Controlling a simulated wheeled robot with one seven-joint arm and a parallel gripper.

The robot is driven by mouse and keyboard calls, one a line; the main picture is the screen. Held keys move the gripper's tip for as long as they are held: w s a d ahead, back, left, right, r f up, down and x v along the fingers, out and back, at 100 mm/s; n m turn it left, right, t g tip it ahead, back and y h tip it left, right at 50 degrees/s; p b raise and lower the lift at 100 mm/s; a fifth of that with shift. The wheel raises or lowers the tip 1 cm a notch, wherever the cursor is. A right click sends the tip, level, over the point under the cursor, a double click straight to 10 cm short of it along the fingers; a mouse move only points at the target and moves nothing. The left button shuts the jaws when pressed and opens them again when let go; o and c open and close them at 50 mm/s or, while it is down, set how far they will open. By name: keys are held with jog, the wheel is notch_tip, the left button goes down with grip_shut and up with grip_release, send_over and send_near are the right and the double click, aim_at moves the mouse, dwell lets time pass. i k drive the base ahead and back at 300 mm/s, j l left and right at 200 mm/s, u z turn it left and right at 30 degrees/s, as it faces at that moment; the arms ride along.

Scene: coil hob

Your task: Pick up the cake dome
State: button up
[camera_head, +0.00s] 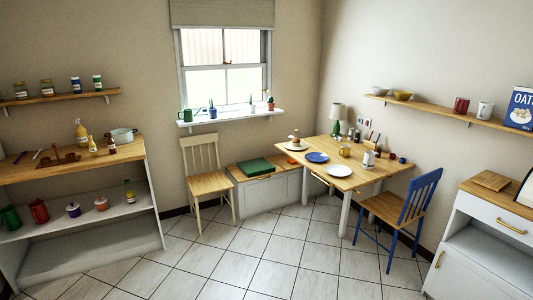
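What looks like the cake dome (296,139) stands on the far left part of the wooden table (345,181), on a pale plate or stand. It is small and far off; something brown shows at it, with a knob-like tip on top. I cannot make out a clear dome wall. My gripper is not in view, and nothing hides the dome from this side.
Blue plate (317,157), white plate (338,170), yellow mug (345,150) and white jug (368,159) stand on the table. A pale chair (207,176), bench (268,188) and blue chair (402,211) surround it. The tiled floor (225,262) is open in front.

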aim_at(295, 141)
jog(key=i, duration=2.25)
jog(key=i+l+u, duration=0.1)
jog(key=i, duration=1)
jog(key=i+l, duration=0.1)
jog(key=i, duration=1.05)
jog(key=i+l, duration=0.1)
jog(key=i, duration=1)
jog(key=j+u, duration=0.05)
